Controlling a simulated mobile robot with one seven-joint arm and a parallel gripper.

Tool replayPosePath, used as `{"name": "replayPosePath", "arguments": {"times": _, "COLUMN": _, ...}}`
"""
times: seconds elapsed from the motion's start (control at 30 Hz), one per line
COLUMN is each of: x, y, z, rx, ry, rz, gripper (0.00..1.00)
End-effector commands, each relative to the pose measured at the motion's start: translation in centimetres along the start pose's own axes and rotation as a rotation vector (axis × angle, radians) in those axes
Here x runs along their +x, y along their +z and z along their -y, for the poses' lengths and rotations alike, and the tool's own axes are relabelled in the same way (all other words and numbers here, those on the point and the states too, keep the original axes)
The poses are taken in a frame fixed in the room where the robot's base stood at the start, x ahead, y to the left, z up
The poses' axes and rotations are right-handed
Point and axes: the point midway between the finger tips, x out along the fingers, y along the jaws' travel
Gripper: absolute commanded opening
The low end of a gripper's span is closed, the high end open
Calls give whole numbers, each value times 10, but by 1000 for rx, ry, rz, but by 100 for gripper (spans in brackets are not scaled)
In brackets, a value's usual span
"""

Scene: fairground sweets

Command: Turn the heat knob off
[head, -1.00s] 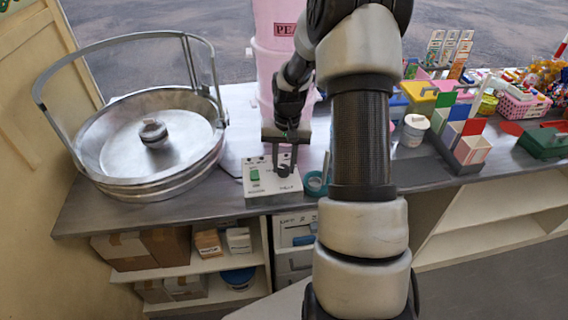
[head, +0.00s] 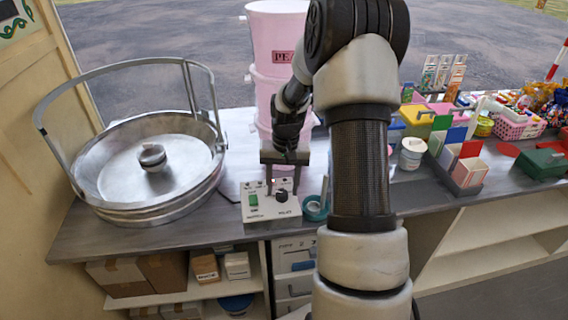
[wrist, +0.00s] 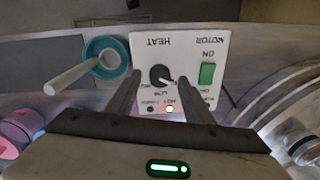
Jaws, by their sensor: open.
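The heat knob (head: 281,196) is a small black dial on the white control box (head: 257,217). In the wrist view the knob (wrist: 159,76) has a light pointer aimed right and slightly down, and the HEAT label appears upside down. A red light (wrist: 169,109) glows on the panel. My gripper (head: 282,187) is open, pointing down over the box. In the wrist view its fingertips (wrist: 160,80) lie on either side of the knob, with gaps to it. I cannot tell their exact height above the panel.
A green motor switch (head: 253,201) is beside the knob. A big metal pan (head: 110,170) is at left, a pink container (head: 275,75) behind. Colourful sweets boxes crowd the right.

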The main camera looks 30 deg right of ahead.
Motion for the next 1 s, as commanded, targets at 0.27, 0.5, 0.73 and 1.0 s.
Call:
{"name": "replayPosePath", "arguments": {"times": 0.27, "x": -64, "y": -2, "z": 0, "rx": 0, "ry": 0, "rz": -8, "gripper": 47}}
{"name": "replayPosePath", "arguments": {"times": 0.5, "x": -121, "y": -1, "z": 0, "rx": -1, "ry": 0, "rz": -6, "gripper": 47}}
{"name": "replayPosePath", "arguments": {"times": 0.73, "x": -155, "y": -1, "z": 0, "rx": -1, "ry": 0, "rz": -3, "gripper": 47}}
{"name": "replayPosePath", "arguments": {"times": 1.0, "x": -164, "y": 0, "z": 0, "rx": -1, "ry": 0, "rz": -1, "gripper": 47}}
